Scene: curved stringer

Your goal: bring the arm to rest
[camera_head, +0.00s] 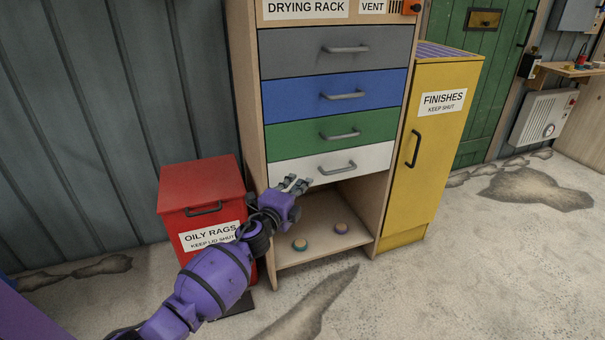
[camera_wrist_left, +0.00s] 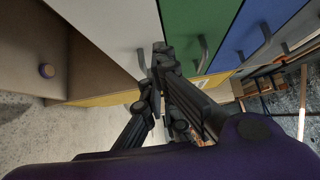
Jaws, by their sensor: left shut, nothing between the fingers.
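My left arm reaches in from the lower left of the head view. Its gripper (camera_head: 298,184) is shut and empty, in front of the left part of the white bottom drawer (camera_head: 295,171) of the drying rack. In the left wrist view the gripper's fingertips (camera_wrist_left: 160,48) come together near the white drawer (camera_wrist_left: 115,25) and its handle (camera_wrist_left: 142,60). I cannot tell whether the fingers touch the drawer front. The white drawer looks closed, flush with the others. My right gripper is not in view.
Grey, blue and green drawers (camera_head: 300,137) above look shut. A red oily-rags bin (camera_head: 200,180) stands left, a yellow finishes cabinet (camera_head: 440,130) right. The concrete floor (camera_head: 450,290) in front is clear.

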